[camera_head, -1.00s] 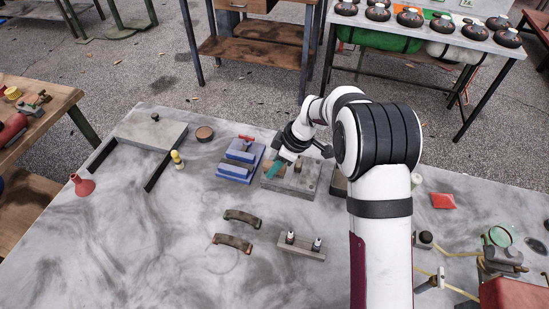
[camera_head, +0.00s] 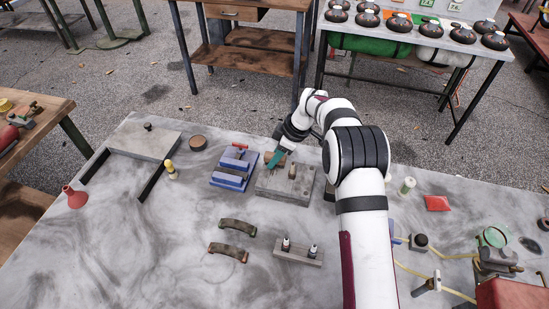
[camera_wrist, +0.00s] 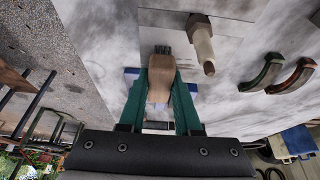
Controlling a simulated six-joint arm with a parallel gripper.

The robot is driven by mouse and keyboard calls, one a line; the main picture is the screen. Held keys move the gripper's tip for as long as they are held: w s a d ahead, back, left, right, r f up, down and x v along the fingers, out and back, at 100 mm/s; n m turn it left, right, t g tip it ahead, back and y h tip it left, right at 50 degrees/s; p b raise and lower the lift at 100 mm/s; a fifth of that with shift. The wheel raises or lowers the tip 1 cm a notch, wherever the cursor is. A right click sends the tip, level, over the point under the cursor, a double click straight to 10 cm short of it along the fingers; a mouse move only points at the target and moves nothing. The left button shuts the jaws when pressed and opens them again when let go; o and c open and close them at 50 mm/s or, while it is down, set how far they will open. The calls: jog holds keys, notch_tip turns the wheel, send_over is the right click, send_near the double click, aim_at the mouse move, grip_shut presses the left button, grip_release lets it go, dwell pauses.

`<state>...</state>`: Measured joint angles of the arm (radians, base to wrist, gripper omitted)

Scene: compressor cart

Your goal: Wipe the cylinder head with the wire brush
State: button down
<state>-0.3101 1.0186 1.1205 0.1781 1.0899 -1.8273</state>
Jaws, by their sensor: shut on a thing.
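The cylinder head appears to be the grey flat block (camera_head: 290,190) with an upright post, near the table's back edge. The block's pale face (camera_wrist: 220,32) and the post (camera_wrist: 203,45) show large in the wrist view. My gripper (camera_head: 273,159) is over the block's back left part. Its teal fingers (camera_wrist: 161,95) are shut on the wire brush (camera_wrist: 159,84), a brown wooden body with a dark end. The dark end is over or at the block's edge; I cannot tell if it touches. In the head view the brush is mostly hidden.
Blue vise-like blocks (camera_head: 228,180) stand close left of the grey block. Two curved handles (camera_head: 230,251) and a small plate with two pegs (camera_head: 298,252) lie in front. A yellow-topped bottle (camera_head: 170,170) and red funnel (camera_head: 76,197) are left. The front left table is clear.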

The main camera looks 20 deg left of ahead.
aim_at(263, 182)
jog(key=shift+s, duration=3.4)
notch_tip(263, 182, up, 8)
jog(key=shift+w+r, duration=0.1)
